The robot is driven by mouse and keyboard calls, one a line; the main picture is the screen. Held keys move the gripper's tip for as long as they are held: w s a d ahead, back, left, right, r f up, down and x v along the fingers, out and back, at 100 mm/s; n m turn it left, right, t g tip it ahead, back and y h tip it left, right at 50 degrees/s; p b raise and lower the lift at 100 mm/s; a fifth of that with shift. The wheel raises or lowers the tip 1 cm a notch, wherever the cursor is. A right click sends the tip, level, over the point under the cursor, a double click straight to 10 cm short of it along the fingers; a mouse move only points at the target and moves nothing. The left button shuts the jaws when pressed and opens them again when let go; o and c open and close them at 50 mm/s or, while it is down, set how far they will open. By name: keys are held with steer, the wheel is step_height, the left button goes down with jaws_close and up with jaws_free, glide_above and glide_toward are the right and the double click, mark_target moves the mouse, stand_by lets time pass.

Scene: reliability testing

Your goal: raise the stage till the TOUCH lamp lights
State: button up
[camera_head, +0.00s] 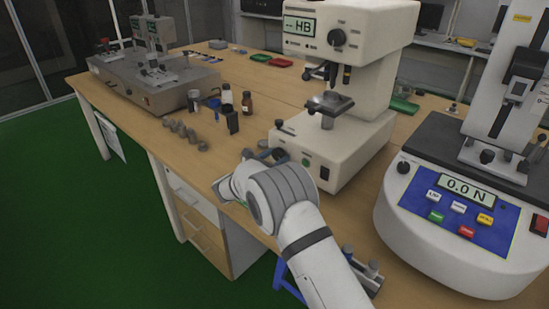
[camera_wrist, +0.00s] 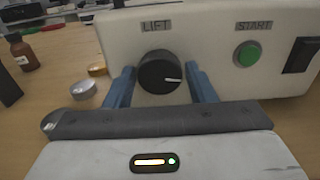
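The hardness tester (camera_head: 345,150) is a cream machine with a display (camera_head: 299,27) reading "--- HB". Its stage (camera_head: 330,104) stands on a post below the dark indenter (camera_head: 346,76), with a visible gap between them. A black LIFT knob (camera_wrist: 159,72) with a white pointer mark to the right is on the front of the base. My gripper (camera_wrist: 161,88) is open, its blue fingers on either side of the knob, with slim gaps showing. In the head view my arm hides most of the gripper. I cannot make out a lit TOUCH lamp.
A green START button (camera_wrist: 247,54) and a black switch (camera_wrist: 299,55) are right of the knob. A force tester (camera_head: 460,215) reading "0.0 N" stands at the right.

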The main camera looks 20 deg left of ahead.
steer(key=c, duration=0.7)
steer(key=shift+b, duration=0.35)
steer(key=m+b, duration=0.1)
steer(key=b, duration=0.1)
steer(key=m+b, duration=0.1)
steer(key=m, duration=0.1)
steer(key=shift+f+b, duration=0.3)
steer(key=shift+b, duration=0.1)
steer(key=m+b, duration=0.6)
steer(key=b, duration=0.2)
steer(key=m+b, duration=0.5)
steer(key=b, duration=0.2)
steer(key=shift+a+m+b, duration=0.1)
steer(key=shift+m+b, duration=0.2)
steer(key=shift+b, duration=0.05)
steer(key=m+b, duration=0.3)
steer(key=shift+r+b, duration=0.15)
steer(key=shift+b, duration=0.25)
steer(key=shift+r+m+b, duration=0.15)
steer(key=shift+m+b, duration=0.95)
